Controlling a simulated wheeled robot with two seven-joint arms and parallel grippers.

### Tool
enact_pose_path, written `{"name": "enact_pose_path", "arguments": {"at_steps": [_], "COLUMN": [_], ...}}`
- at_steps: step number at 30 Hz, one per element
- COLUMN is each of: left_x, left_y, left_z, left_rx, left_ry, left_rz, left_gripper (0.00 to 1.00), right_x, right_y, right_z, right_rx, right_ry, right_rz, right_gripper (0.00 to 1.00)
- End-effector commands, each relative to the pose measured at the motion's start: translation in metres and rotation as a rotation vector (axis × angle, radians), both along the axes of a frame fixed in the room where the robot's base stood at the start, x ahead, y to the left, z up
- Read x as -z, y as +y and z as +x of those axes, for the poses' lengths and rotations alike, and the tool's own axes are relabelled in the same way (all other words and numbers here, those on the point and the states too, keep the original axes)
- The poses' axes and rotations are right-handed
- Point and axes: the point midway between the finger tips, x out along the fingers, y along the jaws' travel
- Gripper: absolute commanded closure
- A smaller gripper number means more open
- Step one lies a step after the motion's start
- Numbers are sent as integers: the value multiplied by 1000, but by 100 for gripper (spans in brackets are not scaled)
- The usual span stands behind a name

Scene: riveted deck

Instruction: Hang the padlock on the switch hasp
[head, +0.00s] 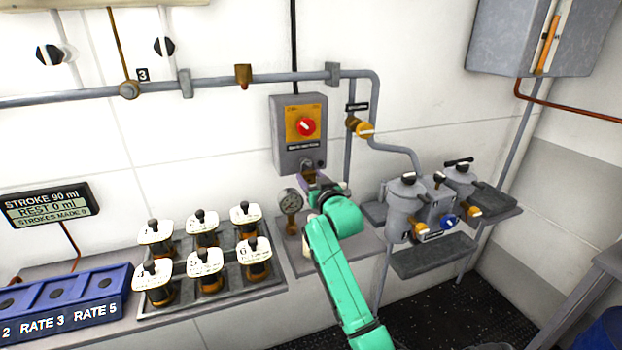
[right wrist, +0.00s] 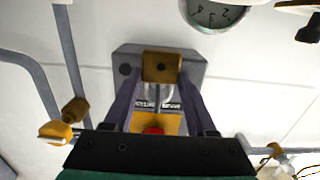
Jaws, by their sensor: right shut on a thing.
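The grey switch box (head: 299,134) is on the wall, with a yellow plate and a red knob (head: 306,126). The hasp (head: 309,164) is at its lower edge. My right gripper (head: 316,184) is just below the hasp. In the right wrist view, its two fingers are shut on the brass padlock (right wrist: 161,66). The padlock's grey shackle (right wrist: 157,97) lies in front of the switch box (right wrist: 125,68). Whether the shackle touches or passes through the hasp cannot be told. In the head view my gripper hides most of the padlock. My left gripper is not in view.
A gauge (head: 291,202) stands just left of my right gripper. A pipe with an orange-handled valve (head: 361,128) runs right of the box. Grey pots (head: 408,205) stand on a shelf to the right.

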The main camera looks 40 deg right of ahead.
Motion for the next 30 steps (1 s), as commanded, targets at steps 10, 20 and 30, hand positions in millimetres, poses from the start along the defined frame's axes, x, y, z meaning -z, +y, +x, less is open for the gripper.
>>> {"name": "enact_pose_path", "arguments": {"at_steps": [10,20,30], "left_x": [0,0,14], "left_y": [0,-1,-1], "left_z": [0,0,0], "left_rx": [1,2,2], "left_ry": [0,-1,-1], "left_rz": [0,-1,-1], "left_gripper": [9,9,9], "right_x": [0,1,2], "right_y": [0,0,18], "right_z": [0,0,-52], "right_rx": [0,0,0], "right_ry": [-1,1,0], "right_rz": [0,0,-1], "right_gripper": [20,8,8]}}
